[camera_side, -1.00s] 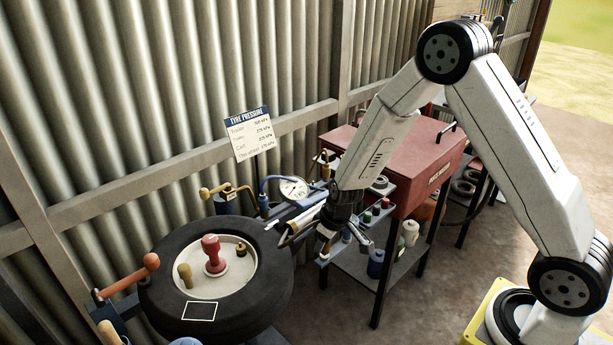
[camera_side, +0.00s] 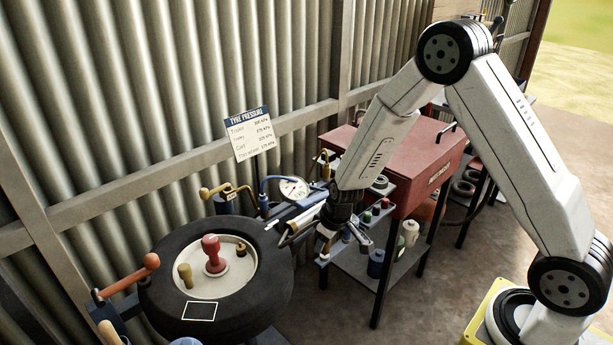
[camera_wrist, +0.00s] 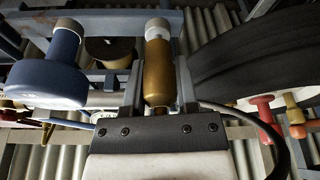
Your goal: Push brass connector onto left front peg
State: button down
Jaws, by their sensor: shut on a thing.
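In the wrist view, a brass connector (camera_wrist: 157,75) lies between the fingers of my gripper (camera_wrist: 159,90), which is shut on it. Its far end meets a pale cap or collar (camera_wrist: 157,30) at a blue-grey rail (camera_wrist: 120,20). I cannot tell whether that pale part is a peg or how far the connector is on it. In the side view, my gripper (camera_side: 328,238) is at the small rack in front of the red cabinet, right of the tyre. The connector and the left front peg cannot be made out clearly there.
A blue knob-like part (camera_wrist: 60,68) and a dark ring-shaped part (camera_wrist: 108,50) are close left of the connector in the wrist view. A tyre (camera_side: 265,295) with red and brass pieces on its hub stands left. The red cabinet (camera_side: 400,165) is behind; a dial gauge (camera_side: 293,190) is near.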

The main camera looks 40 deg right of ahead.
jog(key=shift+f, duration=0.6)
dwell(0.3)
jog(key=c, duration=0.7)
grip_release()
jog(key=shift+o, duration=0.2)
jog(key=v, duration=1.1)
dwell(0.7)
jog(key=s+a+r+m, duration=0.1)
jog(key=s+r+m, duration=0.1)
jog(key=s, duration=1)
jog(key=shift+a+r+g+h, duration=0.25)
jog(key=shift+r+g+h, duration=0.05)
jog(key=shift+r, duration=0.2)
